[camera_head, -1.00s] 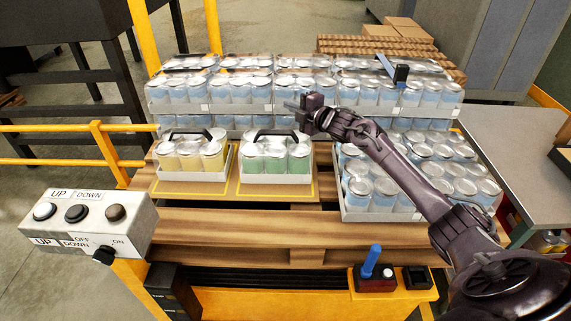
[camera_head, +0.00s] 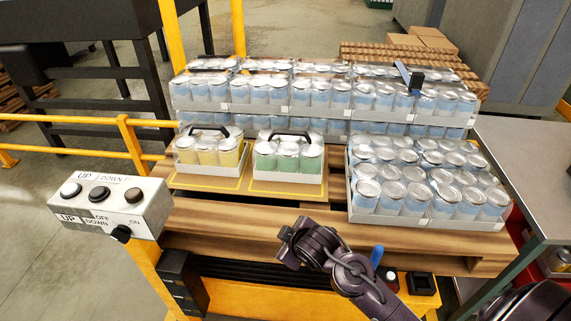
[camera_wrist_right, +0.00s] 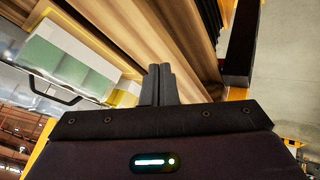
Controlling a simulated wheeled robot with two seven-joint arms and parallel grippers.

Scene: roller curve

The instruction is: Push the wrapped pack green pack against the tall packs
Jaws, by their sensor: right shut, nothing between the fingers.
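The wrapped green pack (camera_head: 287,158) stands upright on a cardboard sheet near the pallet's front, with a black handle on top. The tall packs (camera_head: 300,95) of blue cans stand stacked behind it; from this angle I cannot tell whether the green pack touches them. In the right wrist view the green pack (camera_wrist_right: 70,58) shows at upper left, apart from the fingers. My right gripper (camera_head: 284,243) is shut and empty, in front of the green pack and over the pallet's front edge. It shows at the bottom middle of the wrist view (camera_wrist_right: 158,85). My left gripper is not in view.
A yellow pack (camera_head: 209,150) stands just left of the green one. A low block of blue cans (camera_head: 425,180) stands to the right. A button box (camera_head: 110,205) is at front left, and a blue lever (camera_head: 376,256) at the front. The pallet's front planks (camera_head: 230,220) are bare.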

